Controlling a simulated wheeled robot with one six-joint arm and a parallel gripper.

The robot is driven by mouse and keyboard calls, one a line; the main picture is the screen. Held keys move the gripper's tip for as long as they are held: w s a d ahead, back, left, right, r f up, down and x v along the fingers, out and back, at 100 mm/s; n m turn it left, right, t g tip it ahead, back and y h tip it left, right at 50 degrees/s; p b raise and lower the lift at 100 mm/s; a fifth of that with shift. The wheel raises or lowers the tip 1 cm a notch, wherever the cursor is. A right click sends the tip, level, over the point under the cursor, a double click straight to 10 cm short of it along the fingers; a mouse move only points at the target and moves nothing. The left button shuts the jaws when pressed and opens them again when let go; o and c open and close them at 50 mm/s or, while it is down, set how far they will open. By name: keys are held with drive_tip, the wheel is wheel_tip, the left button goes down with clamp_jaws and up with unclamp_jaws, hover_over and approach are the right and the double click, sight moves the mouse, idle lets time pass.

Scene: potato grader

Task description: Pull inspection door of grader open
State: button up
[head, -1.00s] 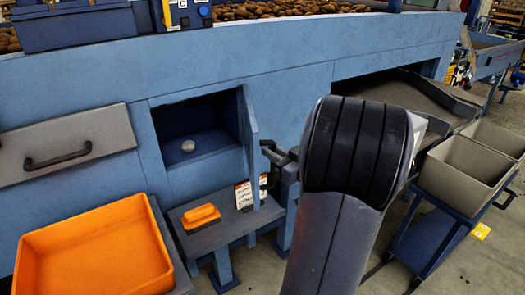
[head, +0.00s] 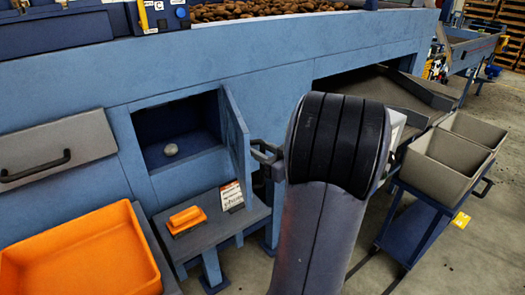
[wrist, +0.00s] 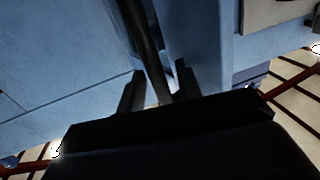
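The inspection door (head: 236,130) is a blue panel hinged at the right side of a square opening in the grader (head: 270,65). It stands swung outward, with the opening uncovered. Its dark handle (head: 262,150) shows on the door's right face, partly behind my arm in the head view. In the wrist view, my gripper (wrist: 160,75) has its two fingers apart, with the dark handle bar (wrist: 146,40) running between them. Gaps show beside the bar, and I see no firm clamping.
A round pale knob (head: 171,149) is inside the opening. An orange block (head: 186,220) and a label card (head: 231,196) are on the shelf below. An orange bin (head: 85,255) stands at left, under a grey drawer (head: 60,150). A cart with beige bins (head: 445,165) stands at right.

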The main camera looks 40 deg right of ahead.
drive_tip(key=s+d+b, duration=0.1)
drive_tip(key=s+b, duration=0.1)
drive_tip(key=s, duration=0.8)
drive_tip(key=shift+s, duration=0.4)
drive_tip(key=shift+c, duration=0.5)
